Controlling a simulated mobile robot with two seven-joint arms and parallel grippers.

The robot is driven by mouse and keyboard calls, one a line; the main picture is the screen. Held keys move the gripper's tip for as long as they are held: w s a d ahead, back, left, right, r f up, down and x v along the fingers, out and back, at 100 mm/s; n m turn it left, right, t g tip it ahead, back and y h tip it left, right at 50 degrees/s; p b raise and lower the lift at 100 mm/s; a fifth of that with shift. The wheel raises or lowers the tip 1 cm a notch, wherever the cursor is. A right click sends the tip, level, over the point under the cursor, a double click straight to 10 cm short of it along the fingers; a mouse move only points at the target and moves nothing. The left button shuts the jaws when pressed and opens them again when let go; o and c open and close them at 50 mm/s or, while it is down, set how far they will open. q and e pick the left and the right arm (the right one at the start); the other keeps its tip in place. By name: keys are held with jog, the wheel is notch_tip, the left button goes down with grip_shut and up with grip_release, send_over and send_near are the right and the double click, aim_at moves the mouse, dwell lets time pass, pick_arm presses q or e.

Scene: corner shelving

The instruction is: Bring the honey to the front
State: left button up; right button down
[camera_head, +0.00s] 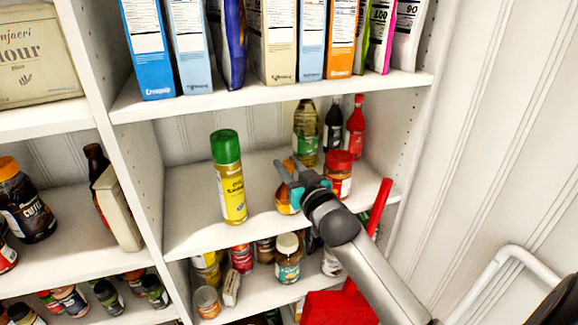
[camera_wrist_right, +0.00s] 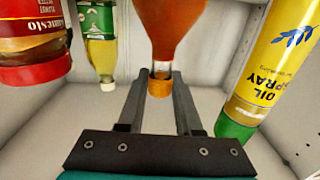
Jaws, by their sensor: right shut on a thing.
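The honey is an amber bottle (camera_head: 286,203) on the middle shelf, partly hidden behind my right gripper (camera_head: 290,180). In the right wrist view, which is upside down, the honey's tapered amber body (camera_wrist_right: 176,28) and narrow capped neck show between the two dark fingers. My right gripper (camera_wrist_right: 162,76) is shut on the honey at its neck. The honey looks upright; I cannot tell whether its base touches the shelf. My left gripper is not in view.
A yellow oil spray can (camera_head: 231,180) with a green cap stands left of the honey. A red-lidded jar (camera_head: 338,178) stands close on the right. Behind are an oil bottle (camera_head: 305,135), a dark bottle (camera_head: 334,128) and a red bottle (camera_head: 355,128). The upper shelf (camera_head: 270,95) overhangs.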

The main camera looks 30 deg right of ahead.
jog(key=c, duration=0.5)
grip_release()
jog(key=s+a+b, duration=0.2)
jog(key=s, duration=1.3)
jog(key=shift+f, duration=0.1)
jog(key=s+a+f+g+b, duration=0.1)
jog(key=s+f+g+b, duration=0.15)
jog(key=f, duration=1.25)
jog(key=s+a+f+g+y+b, duration=0.1)
jog(key=f+g+b, duration=0.25)
jog(key=f, duration=1.15)
jog(key=s+a+f+g+b, duration=0.1)
jog(key=s+f+g+b, duration=0.15)
jog(key=f, duration=1.35)
jog(key=s+a+f+n+g+b, duration=0.1)
jog(key=s+a+f+g+b, duration=0.1)
jog(key=s+f, duration=0.7)
jog(key=s+a+f+n+g+y+b, duration=0.1)
jog(key=s+a+f+g+b, duration=0.2)
jog(key=s+f, duration=0.6)
jog(key=s+a+f+n+g+b, duration=0.2)
jog(key=s+a+f+g+b, duration=0.1)
jog(key=s+f, duration=0.6)
jog(key=shift+s+f+y+b, duration=0.2)
jog(key=shift+f+y+b, duration=0.1)
jog(key=shift+f+b, duration=0.4)
